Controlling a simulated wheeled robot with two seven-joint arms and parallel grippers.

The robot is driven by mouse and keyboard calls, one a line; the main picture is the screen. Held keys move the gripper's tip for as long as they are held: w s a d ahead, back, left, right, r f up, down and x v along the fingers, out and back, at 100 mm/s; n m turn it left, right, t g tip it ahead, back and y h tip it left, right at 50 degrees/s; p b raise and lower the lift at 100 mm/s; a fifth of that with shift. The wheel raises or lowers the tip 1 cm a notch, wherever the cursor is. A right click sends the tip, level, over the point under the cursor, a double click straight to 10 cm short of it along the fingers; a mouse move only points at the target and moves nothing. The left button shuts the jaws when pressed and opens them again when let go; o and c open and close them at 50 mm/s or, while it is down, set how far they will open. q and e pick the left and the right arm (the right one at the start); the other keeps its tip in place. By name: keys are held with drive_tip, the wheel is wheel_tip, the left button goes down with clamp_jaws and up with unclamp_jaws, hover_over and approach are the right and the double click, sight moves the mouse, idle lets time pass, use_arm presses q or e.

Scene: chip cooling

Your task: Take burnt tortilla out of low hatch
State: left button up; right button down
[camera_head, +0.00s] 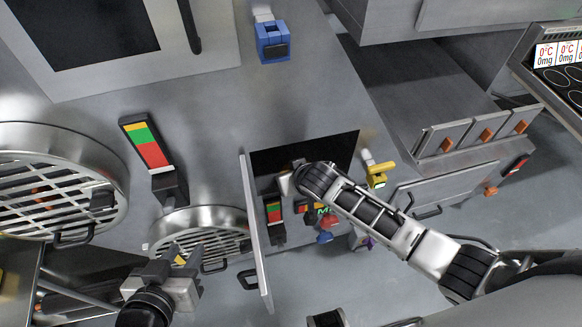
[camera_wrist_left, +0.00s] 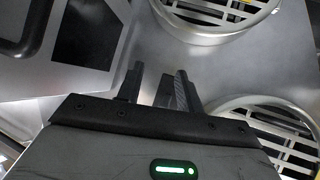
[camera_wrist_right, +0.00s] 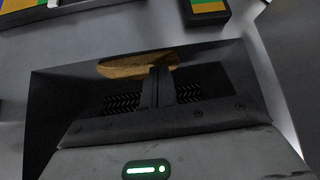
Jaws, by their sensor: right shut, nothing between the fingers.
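The low hatch (camera_wrist_right: 50,110) is a dark rectangular opening in the grey metal wall. Its door (camera_head: 256,232) stands open in the head view. The burnt tortilla (camera_wrist_right: 118,68) is a brown, flat, curved piece inside the opening in the right wrist view. My right gripper (camera_wrist_right: 160,75) reaches into the hatch with its fingers together and empty. The fingertips overlap the tortilla's right part in the picture; I cannot tell whether they touch it. In the head view the right fingers are hidden. My left gripper (camera_wrist_left: 155,80) has its fingers apart and empty, left of the hatch door.
Round grilled vents (camera_head: 62,190) are on the left. A blue fixture (camera_head: 272,42) and a yellow fixture (camera_head: 378,174) are on the machine. A panel with orange-handled flaps (camera_head: 485,136) is at the right. Colourful small objects (camera_head: 326,225) lie below the right arm.

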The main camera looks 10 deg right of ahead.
drive_tip(key=shift+s+d, duration=0.1)
drive_tip(key=shift+s, duration=0.4)
use_arm(q)
drive_tip(key=shift+s+f, duration=0.1)
drive_tip(key=shift+f, duration=0.15)
drive_tip(key=shift+a+r+p, duration=0.2)
drive_tip(key=shift+r+p, duration=0.05)
drive_tip(key=shift+p, duration=0.7)
use_arm(e)
drive_tip(key=shift+s+d, duration=0.15)
drive_tip(key=shift+s, duration=0.7)
